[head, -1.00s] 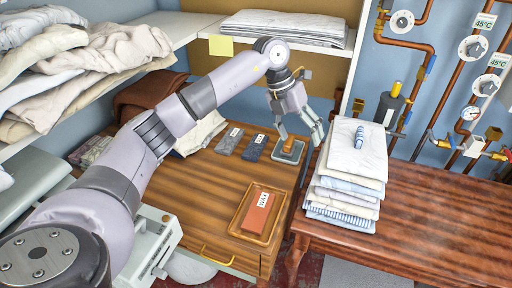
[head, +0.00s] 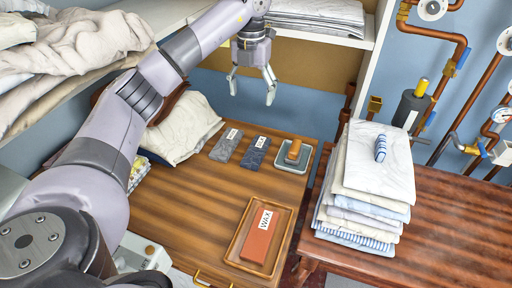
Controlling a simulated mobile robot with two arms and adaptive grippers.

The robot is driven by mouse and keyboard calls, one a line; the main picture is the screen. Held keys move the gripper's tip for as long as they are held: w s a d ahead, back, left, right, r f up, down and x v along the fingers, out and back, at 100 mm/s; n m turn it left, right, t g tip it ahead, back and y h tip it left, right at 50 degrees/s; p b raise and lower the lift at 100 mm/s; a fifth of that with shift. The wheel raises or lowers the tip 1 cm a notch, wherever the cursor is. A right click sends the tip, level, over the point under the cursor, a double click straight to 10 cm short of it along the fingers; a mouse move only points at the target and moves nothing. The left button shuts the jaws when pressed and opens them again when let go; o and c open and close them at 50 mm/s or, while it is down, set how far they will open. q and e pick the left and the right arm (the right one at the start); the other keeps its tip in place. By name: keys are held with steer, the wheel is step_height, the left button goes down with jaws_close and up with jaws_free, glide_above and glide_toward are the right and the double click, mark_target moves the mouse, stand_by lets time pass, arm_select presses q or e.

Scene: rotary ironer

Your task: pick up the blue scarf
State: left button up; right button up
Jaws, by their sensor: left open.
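A dark blue folded cloth (head: 257,152) with a white label lies flat on the wooden table. A similar grey folded cloth (head: 226,146) with a label lies just left of it. A small blue-and-white striped roll (head: 381,148) lies on top of the linen stack at the right. I cannot tell for sure which is the blue scarf. My left gripper (head: 251,92) is open and empty, its fingers pointing down, raised above and behind the dark blue cloth and apart from it. My right gripper is out of view.
A small grey tray (head: 305,168) with an orange-brown block (head: 294,150) is right of the blue cloth. A wooden tray (head: 239,245) holds a WAX bar (head: 257,240). The linen stack (head: 348,225) stands on the right table. A shelf (head: 310,37) overhangs the back.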

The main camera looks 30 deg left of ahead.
arm_select(q)
step_height(320, 180, down, 7)
steer(key=b, duration=0.6)
glide_above(253, 156)
steer(key=f, duration=1.2)
steer(key=shift+s+d, duration=0.1)
steer(key=shift+s, duration=0.15)
steer(key=shift+w+f+p, duration=0.2)
steer(key=shift+f+p, duration=0.4)
steer(key=shift+f, duration=2.05)
steer(key=c, duration=1.1)
steer(key=shift+r, duration=0.15)
